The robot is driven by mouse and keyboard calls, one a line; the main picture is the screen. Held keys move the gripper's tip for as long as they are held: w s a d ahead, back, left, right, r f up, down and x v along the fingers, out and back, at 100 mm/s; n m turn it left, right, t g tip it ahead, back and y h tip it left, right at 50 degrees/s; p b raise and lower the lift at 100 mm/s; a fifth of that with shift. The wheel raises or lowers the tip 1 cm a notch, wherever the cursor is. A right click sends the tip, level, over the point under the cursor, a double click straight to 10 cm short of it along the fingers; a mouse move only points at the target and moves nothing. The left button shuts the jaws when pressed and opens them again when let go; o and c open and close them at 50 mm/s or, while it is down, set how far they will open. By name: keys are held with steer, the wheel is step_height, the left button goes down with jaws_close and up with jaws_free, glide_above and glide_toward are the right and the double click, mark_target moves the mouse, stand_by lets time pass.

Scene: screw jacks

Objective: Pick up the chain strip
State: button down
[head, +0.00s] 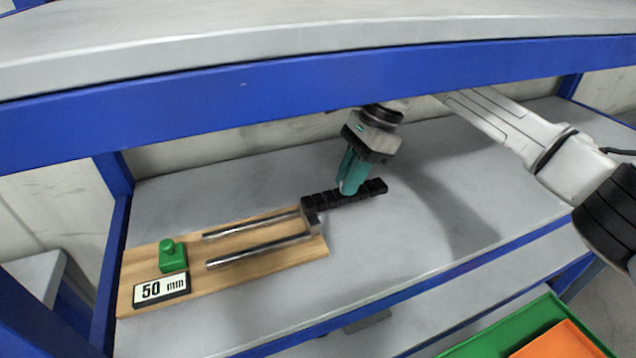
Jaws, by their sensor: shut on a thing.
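I also cannot tell whether the strip is clear of the shelf.
The wooden board (225,280) bears two metal rods (255,250), a green knobbed block (173,256) and a "50 mm" label (161,289). A blue beam (300,92) crosses above my gripper. Green and orange trays (480,345) are at lower right.

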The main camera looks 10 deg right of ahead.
steer(key=w+d, duration=0.1)
steer(key=d, duration=0.4)
steer(key=w+d, duration=0.2)
steer(key=d, duration=0.3)
steer(key=w+d+p, duration=0.1)
steer(key=d, duration=0.4)
steer(key=shift+w, duration=0.15)
